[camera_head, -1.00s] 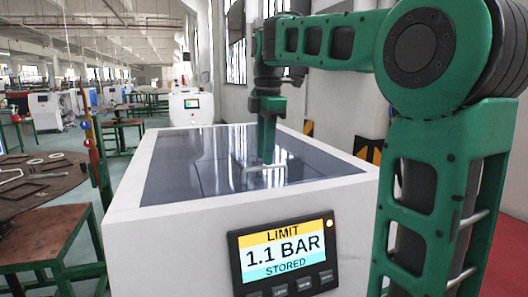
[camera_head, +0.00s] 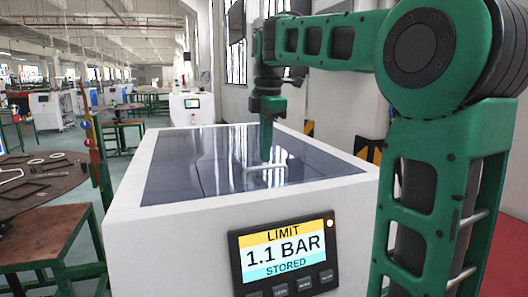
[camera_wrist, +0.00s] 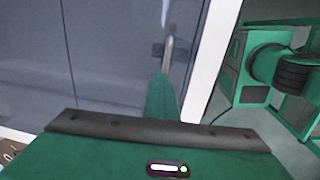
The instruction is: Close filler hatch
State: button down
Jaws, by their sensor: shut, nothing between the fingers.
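The filler hatch (camera_head: 205,178) is a dark glossy panel on top of a white generator cabinet. It lies flat, level with the cabinet top, and shows as blue-grey panels in the wrist view (camera_wrist: 110,60). A pale bar handle (camera_head: 272,168) stands near its front edge; part of the handle also shows in the wrist view (camera_wrist: 168,52). My green gripper (camera_head: 266,158) points down at the handle with its fingers together and empty. Its tip is at or just behind the handle; I cannot tell whether they touch. The wrist view also shows the fingers (camera_wrist: 161,98).
The white cabinet (camera_head: 150,235) carries a display (camera_head: 285,255) reading "LIMIT 1.1 BAR STORED" on its front. A brown-topped table (camera_head: 40,235) stands at the left. A striped yellow-black marking (camera_head: 368,150) is on the right behind the cabinet.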

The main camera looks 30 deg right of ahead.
dwell(0.8)
jog(key=c, duration=1.8)
grip_release()
jog(key=shift+c, duration=0.2)
notch_tip(320, 180, up, 11)
jog(key=shift+s+f, duration=0.15)
jog(key=shift+s, duration=0.3)
jog(key=shift+a, duration=0.1)
